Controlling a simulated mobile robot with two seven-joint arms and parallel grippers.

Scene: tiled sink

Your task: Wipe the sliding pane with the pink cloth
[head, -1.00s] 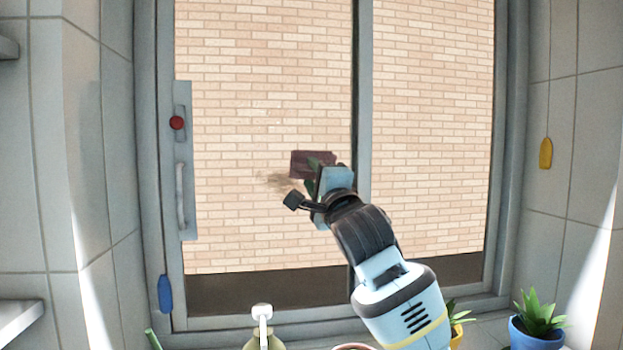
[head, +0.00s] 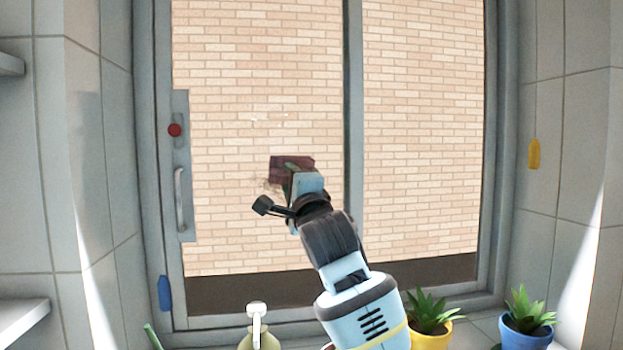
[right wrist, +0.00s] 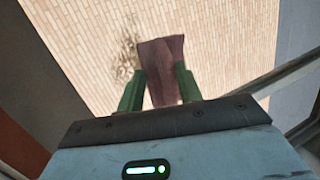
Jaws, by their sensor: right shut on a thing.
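The sliding pane (head: 225,90) is the left glass panel, with a brick wall showing behind it. The cloth (head: 291,166), dark pinkish-brown here, lies up against the pane or very near it; I cannot tell whether it touches. My right gripper (head: 292,182) is shut on the cloth; in the right wrist view the cloth (right wrist: 161,70) sits between the green fingers (right wrist: 158,88). A brown smudge (right wrist: 124,55) shows on the glass just left of the cloth, and a faint part of it (head: 268,188) shows in the head view. My left gripper is not in view.
The pane's frame carries a red knob (head: 175,130) and a handle (head: 181,200) at left. Below stand a soap dispenser (head: 258,335), a yellow-potted plant (head: 430,318) and a blue-potted plant (head: 527,322). Blue (head: 165,293) and yellow (head: 534,154) tags hang at the sides.

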